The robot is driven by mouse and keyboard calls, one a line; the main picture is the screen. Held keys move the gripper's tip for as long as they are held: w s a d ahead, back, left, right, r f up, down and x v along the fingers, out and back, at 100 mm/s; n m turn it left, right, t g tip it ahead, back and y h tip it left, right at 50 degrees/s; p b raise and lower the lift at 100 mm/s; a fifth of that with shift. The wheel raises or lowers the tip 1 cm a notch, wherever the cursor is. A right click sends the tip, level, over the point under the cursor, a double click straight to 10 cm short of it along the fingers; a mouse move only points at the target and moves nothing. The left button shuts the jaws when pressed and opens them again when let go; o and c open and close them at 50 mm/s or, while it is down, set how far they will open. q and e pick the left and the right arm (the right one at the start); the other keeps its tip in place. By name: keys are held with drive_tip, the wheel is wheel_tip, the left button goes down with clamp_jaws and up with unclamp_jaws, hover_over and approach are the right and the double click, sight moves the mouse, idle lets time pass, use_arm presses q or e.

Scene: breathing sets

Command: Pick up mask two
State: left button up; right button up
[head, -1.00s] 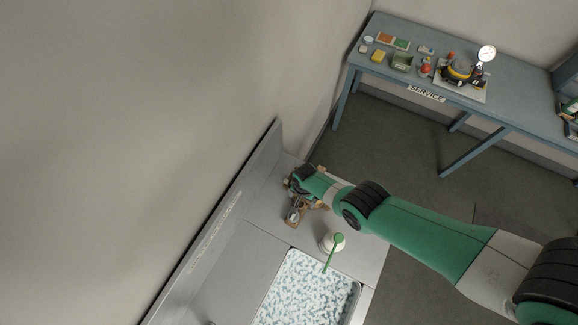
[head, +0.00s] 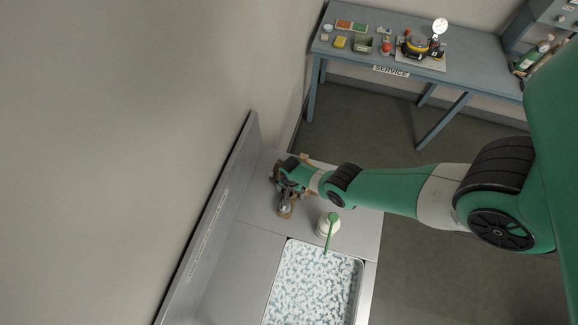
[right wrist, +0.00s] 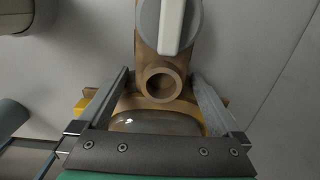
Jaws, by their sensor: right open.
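A brown mask with a clear lens and a grey round cap lies on the grey counter under my right gripper (head: 288,190); part of the mask (head: 285,209) shows just below the gripper in the head view. In the right wrist view, the fingers of my right gripper (right wrist: 161,76) are open, one on each side of the mask's (right wrist: 160,83) brown body and round port. I cannot tell whether they touch it. The gripper's crossbar covers the lower part of the lens. No label on the mask can be read. My left gripper is not in view.
A white pot (head: 322,229) with a green-handled tool stands right of the mask. A metal tray (head: 361,284) with a blue-speckled lining lies in front. A raised back panel (head: 222,190) edges the counter at left. A blue service bench (head: 470,84) stands beyond.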

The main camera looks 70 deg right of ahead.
clamp_jaws()
idle(0.5)
drive_tip(key=shift+r, duration=0.1)
